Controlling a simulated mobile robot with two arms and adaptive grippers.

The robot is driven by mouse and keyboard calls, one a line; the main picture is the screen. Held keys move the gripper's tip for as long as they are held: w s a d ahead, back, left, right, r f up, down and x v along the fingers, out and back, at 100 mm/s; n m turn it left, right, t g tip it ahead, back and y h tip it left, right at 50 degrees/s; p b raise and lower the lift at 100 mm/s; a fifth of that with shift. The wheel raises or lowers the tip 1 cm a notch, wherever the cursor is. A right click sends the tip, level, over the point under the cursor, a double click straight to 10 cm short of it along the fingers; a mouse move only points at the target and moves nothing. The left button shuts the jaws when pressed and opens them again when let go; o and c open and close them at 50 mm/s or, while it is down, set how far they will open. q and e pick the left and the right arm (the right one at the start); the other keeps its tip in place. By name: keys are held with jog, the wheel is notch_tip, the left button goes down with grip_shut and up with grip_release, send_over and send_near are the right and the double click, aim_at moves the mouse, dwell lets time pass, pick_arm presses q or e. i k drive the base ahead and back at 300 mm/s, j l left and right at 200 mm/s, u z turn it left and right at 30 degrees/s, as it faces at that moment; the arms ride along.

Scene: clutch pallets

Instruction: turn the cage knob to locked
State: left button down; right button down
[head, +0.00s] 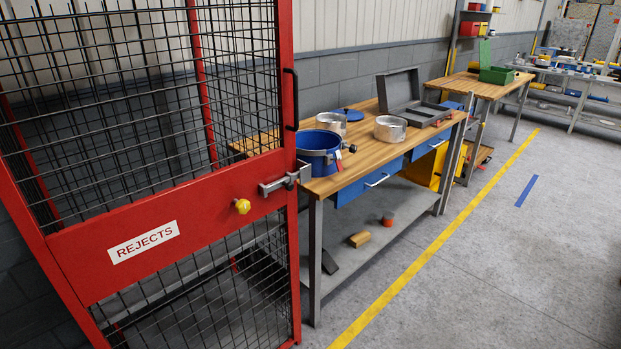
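The red cage (205,212) with black wire mesh and a white REJECTS label (144,242) fills the left of the head view. A yellow knob (242,206) sits on its red cross panel, left of a grey metal latch (285,180) at the door's edge. The knob is small, and I cannot tell which position it is turned to. A black handle (292,98) is on the red upright above the latch. Neither of my grippers is in view.
A wooden workbench (372,160) with blue drawers stands just right of the cage, carrying a blue pot (318,146), metal pots and an open grey case (410,100). A second bench (465,83) stands farther back.

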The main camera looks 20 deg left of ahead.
aim_at(243, 207)
jog(key=j+u, duration=0.1)
jog(key=u, duration=0.3)
jog(key=j+u, duration=0.1)
jog(key=u, duration=0.3)
jog(key=j+u, duration=0.1)
jog(key=u, duration=0.3)
jog(key=k, duration=0.05)
